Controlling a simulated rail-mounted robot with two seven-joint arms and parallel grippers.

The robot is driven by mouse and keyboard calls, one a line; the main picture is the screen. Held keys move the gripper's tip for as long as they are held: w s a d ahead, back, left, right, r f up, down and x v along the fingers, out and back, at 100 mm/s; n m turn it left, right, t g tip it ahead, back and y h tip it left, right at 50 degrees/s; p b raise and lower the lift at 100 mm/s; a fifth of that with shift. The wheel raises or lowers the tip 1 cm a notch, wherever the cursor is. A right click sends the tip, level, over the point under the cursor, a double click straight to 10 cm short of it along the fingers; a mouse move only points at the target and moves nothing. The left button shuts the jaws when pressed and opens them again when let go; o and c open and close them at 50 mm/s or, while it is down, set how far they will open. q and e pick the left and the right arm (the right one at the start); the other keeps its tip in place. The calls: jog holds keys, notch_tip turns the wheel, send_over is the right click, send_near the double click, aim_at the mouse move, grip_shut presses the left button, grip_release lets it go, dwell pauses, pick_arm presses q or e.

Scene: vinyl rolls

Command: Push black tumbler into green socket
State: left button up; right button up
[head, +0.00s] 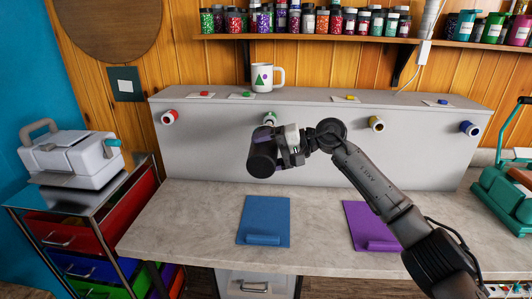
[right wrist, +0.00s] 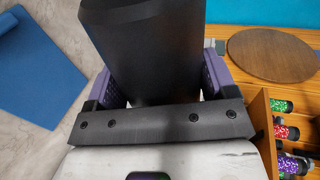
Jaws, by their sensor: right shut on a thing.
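The black tumbler (head: 262,158) is held sideways in front of the grey panel, its round end toward the camera. My right gripper (head: 279,148) is shut on it; in the right wrist view the dark tumbler (right wrist: 145,45) sits between the purple fingers (right wrist: 160,85). The green socket (head: 269,119) is on the panel's front face, just above the tumbler in the picture, and its lower part is close to the tumbler's outline. The depth gap between tumbler and socket cannot be told. My left gripper is out of view.
Red (head: 169,117), yellow (head: 376,123) and blue (head: 469,128) sockets line the same panel (head: 210,155). A mug (head: 262,77) stands on top of it. Blue (head: 264,215) and purple (head: 365,220) vinyl pieces lie on the counter (head: 190,215), which is otherwise mostly clear.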

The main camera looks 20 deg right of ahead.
jog(key=shift+r, duration=0.1)
dwell(0.3)
jog(key=shift+w+d, duration=0.25)
jog(key=shift+w, duration=0.3)
jog(key=shift+w+d, duration=0.1)
dwell(0.8)
jog(key=shift+w+d+p, duration=0.2)
jog(key=shift+w+p, duration=0.25)
jog(key=shift+w, duration=0.05)
jog(key=shift+w+d, duration=0.15)
jog(key=shift+w, duration=0.05)
dwell(0.6)
jog(key=shift+w+d+p, duration=0.15)
jog(key=shift+w+p, duration=0.2)
jog(key=shift+p, duration=0.1)
dwell(0.3)
jog(key=shift+w+d+p, duration=0.25)
jog(key=shift+w+p, duration=0.1)
jog(key=shift+w, duration=0.15)
dwell(0.8)
